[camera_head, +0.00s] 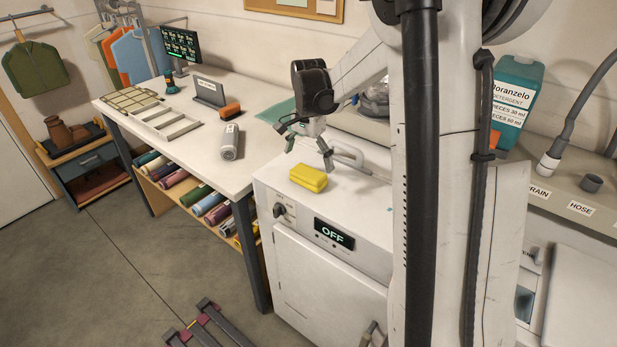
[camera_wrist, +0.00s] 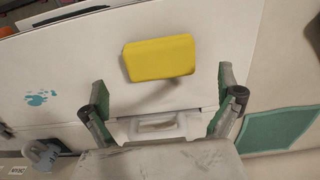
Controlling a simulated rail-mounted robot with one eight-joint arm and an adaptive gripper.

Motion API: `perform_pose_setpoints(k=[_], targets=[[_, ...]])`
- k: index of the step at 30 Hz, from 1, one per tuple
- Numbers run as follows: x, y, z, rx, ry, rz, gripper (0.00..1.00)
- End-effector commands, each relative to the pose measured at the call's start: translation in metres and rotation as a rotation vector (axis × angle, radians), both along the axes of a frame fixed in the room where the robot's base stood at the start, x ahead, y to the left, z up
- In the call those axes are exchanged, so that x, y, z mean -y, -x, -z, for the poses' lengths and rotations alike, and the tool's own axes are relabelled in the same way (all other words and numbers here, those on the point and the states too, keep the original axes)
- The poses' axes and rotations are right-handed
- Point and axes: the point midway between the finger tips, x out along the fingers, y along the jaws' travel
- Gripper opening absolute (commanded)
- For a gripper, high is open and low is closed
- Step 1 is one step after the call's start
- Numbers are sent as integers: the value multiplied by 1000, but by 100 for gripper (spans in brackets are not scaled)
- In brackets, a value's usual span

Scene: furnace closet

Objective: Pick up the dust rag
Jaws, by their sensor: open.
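A yellow, folded, pad-like piece (camera_head: 308,178) lies on the white top of the washing machine, near its front edge; it looks like the dust rag. In the wrist view the yellow piece (camera_wrist: 158,58) is ahead of the fingers, between their lines and not touched. My gripper (camera_head: 309,152) is open and empty, above the machine top and just behind the yellow piece. Both fingers of my gripper (camera_wrist: 162,88) show in the wrist view, spread wide. A flat teal cloth (camera_head: 273,113) lies to the left, at the table's right end; it also shows in the wrist view (camera_wrist: 278,127).
The white table (camera_head: 185,140) holds a grey cylinder (camera_head: 230,142), an orange-and-black brush-like block (camera_head: 230,111) and flat frames (camera_head: 165,122). A raised handle (camera_head: 347,153) stands behind the yellow piece. A detergent bottle (camera_head: 515,100) stands at right.

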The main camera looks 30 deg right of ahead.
Motion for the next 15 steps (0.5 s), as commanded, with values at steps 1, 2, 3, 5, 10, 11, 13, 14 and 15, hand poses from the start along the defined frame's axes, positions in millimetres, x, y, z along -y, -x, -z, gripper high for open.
perform_pose_setpoints(k=[1,2,3,5,10,11,13,14,15], targets=[[0,0,3,0,0,0,100],[0,0,5,0,0,0,100],[0,0,9,0,0,0,100],[0,0,16,0,0,0,100],[0,0,40,0,0,0,100],[0,0,43,0,0,0,100],[0,1,48,0,0,0,100],[-1,1,50,0,0,0,100],[0,1,51,0,0,0,100]])
